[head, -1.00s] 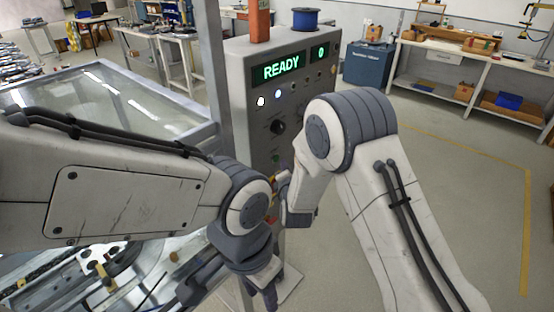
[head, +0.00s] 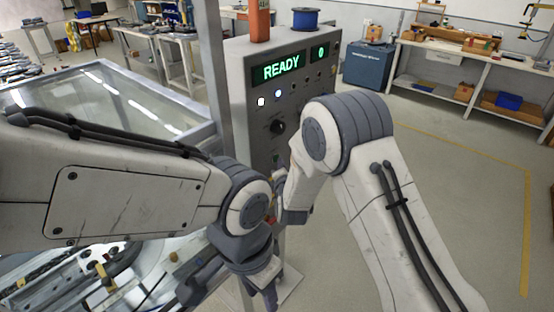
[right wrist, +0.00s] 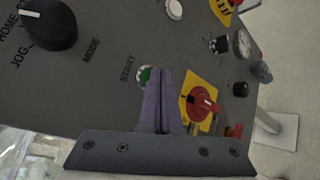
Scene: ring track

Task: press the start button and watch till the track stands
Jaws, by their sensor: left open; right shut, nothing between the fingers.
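The grey control panel (head: 240,100) stands upright, its display (head: 282,68) reading READY in green beside a 0. In the right wrist view, the green start button (right wrist: 146,77) sits by the word START, partly covered by the purple fingers of my right gripper (right wrist: 162,75). These fingers are shut and empty, with their tips right at the button; I cannot tell whether they touch it. My left gripper (head: 267,298) is open low in front of the panel. Part of the track (head: 50,268) shows at the lower left.
A black mode knob (right wrist: 48,24) is at the upper left. A glass-topped case (head: 110,100) stands left of the panel. The floor on the right is clear.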

